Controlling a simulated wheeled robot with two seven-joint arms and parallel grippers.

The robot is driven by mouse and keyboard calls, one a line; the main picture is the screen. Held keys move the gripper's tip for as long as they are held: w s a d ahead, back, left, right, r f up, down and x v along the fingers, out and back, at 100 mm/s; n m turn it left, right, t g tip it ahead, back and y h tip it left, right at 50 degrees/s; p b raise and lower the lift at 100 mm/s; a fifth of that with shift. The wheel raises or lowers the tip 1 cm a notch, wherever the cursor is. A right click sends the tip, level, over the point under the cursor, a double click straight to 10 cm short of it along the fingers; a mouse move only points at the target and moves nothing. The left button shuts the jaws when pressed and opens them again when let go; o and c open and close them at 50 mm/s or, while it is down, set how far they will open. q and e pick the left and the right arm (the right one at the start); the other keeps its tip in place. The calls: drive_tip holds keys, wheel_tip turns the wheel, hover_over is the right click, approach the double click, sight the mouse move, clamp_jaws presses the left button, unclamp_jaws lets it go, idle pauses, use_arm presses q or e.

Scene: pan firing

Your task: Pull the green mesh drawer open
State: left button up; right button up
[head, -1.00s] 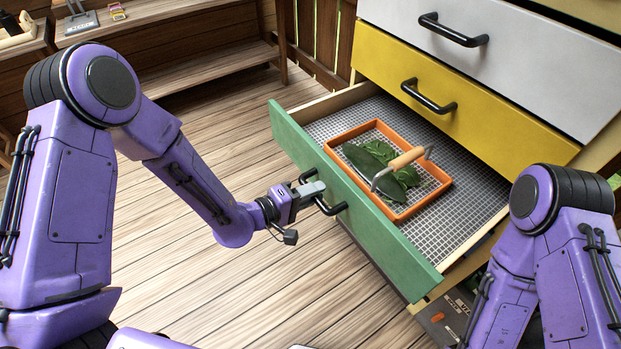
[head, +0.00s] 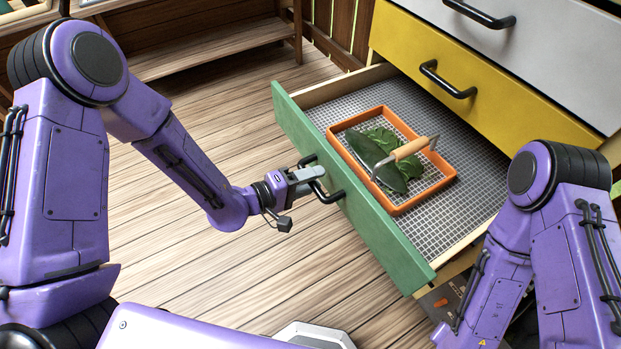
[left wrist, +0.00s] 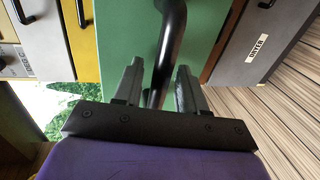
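The green mesh drawer (head: 372,210) stands well out of its cabinet, its grey mesh floor showing. My left gripper (head: 312,173) is at the black bar handle (head: 335,194) on the drawer's green front. In the left wrist view the handle (left wrist: 172,35) runs between the two fingers (left wrist: 158,78), which are close on either side of it, against the green front (left wrist: 122,30). An orange mesh tray (head: 408,209) lies inside the drawer, holding green leaves (head: 385,138) and a trowel with a wooden handle (head: 410,148). My right gripper is out of view.
A yellow drawer (head: 500,95) and a white drawer (head: 555,50) above are shut, each with a black handle. A wooden bench (head: 210,45) stands at the back left. The plank floor (head: 210,265) in front of the drawer is clear.

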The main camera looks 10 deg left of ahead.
use_arm(q)
drive_tip(key=b+v, duration=0.1)
drive_tip(key=v, duration=0.9)
drive_tip(key=shift+s+a, duration=0.15)
drive_tip(key=shift+s, duration=0.05)
drive_tip(key=a+f+y, duration=1.1)
drive_tip(key=f, duration=0.1)
drive_tip(key=s+a+f+g+y, duration=0.1)
drive_tip(key=s+f+g+y, duration=0.1)
drive_tip(key=s+f, duration=0.4)
drive_tip(key=s+a+f+m+g+y, duration=0.1)
drive_tip(key=s+f+g, duration=0.4)
drive_tip(key=s, duration=0.7)
drive_tip(key=shift+a+f+y+b, duration=0.4)
drive_tip(key=shift+a+y, duration=0.2)
drive_tip(key=shift+a, duration=0.1)
